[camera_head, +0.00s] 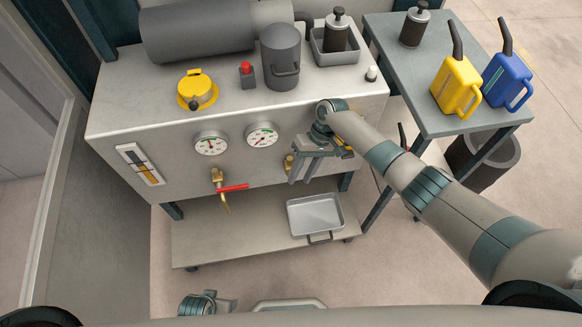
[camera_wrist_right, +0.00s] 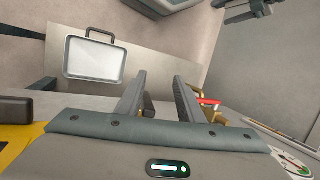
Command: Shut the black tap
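The black tap shows only as a bit of brass (camera_head: 289,162) on the bench front, right of the gauges; its handle is hidden by my right gripper (camera_head: 303,179). That gripper is open, with its fingers apart at the bench front, beside the brass. In the right wrist view the two fingers of my right gripper (camera_wrist_right: 160,76) stand apart with no object clearly between them. A brass tap with a red lever (camera_head: 232,187) is further left, and its red lever (camera_wrist_right: 208,102) also shows in the wrist view. My left gripper (camera_head: 226,303) is low at the bottom edge, mostly cut off.
Two round gauges (camera_head: 211,143) sit above the red-levered tap. A metal tray (camera_head: 315,214) lies on the lower shelf (camera_head: 250,239). A side table (camera_head: 393,72) at right holds a yellow can (camera_head: 457,88) and a blue can (camera_head: 507,82). Space before the bench front's left half is free.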

